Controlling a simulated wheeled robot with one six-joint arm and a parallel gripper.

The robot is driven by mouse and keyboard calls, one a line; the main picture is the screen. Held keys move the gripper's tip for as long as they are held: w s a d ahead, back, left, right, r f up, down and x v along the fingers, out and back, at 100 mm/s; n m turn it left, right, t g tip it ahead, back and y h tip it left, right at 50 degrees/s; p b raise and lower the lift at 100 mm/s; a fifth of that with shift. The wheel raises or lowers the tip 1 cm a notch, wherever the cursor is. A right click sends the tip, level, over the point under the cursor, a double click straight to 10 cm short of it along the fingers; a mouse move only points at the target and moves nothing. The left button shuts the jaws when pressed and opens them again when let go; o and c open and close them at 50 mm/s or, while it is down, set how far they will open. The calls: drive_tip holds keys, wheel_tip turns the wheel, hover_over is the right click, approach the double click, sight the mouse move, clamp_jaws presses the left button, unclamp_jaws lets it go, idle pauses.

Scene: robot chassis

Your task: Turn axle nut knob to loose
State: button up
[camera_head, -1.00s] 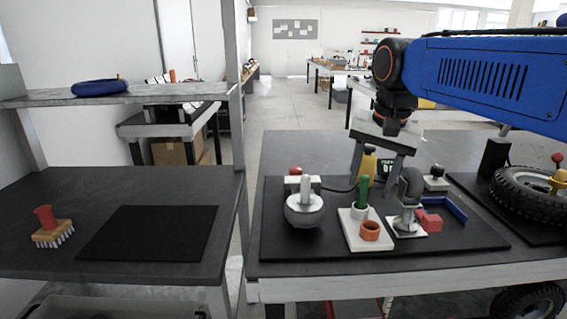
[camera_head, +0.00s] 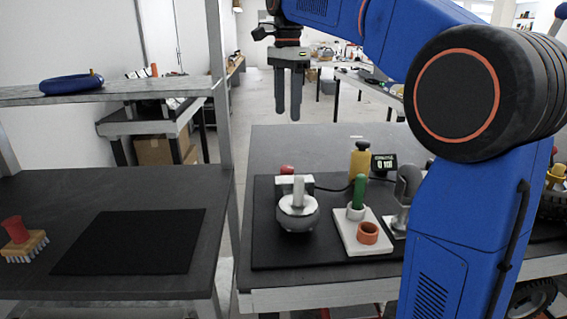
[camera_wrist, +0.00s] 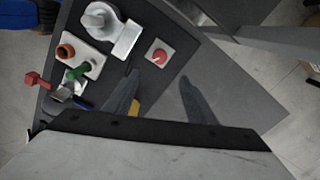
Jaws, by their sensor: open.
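At the right edge of the head view a yellow part (camera_head: 556,176), which looks like the axle nut knob, shows beside a sliver of the black wheel (camera_head: 551,207). My blue arm hides most of the wheel. I cannot read the knob's setting. My gripper (camera_head: 288,112) is open and empty, fingers pointing down, high above the far left of the right-hand bench and well away from the wheel. In the wrist view the gripper (camera_wrist: 158,80) has its fingers apart with nothing between them; neither wheel nor knob shows there.
A black mat (camera_head: 270,245) on the bench holds a grey round device (camera_head: 297,215), a white block (camera_head: 352,236) with a green handle (camera_head: 359,190) and an orange ring (camera_head: 368,233). A yellow bottle (camera_head: 360,165) stands behind. The bench's far left is bare.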

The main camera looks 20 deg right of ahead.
sight(287, 167)
wheel_tip(287, 167, down, 17)
idle(0.6)
drive_tip(key=c, duration=1)
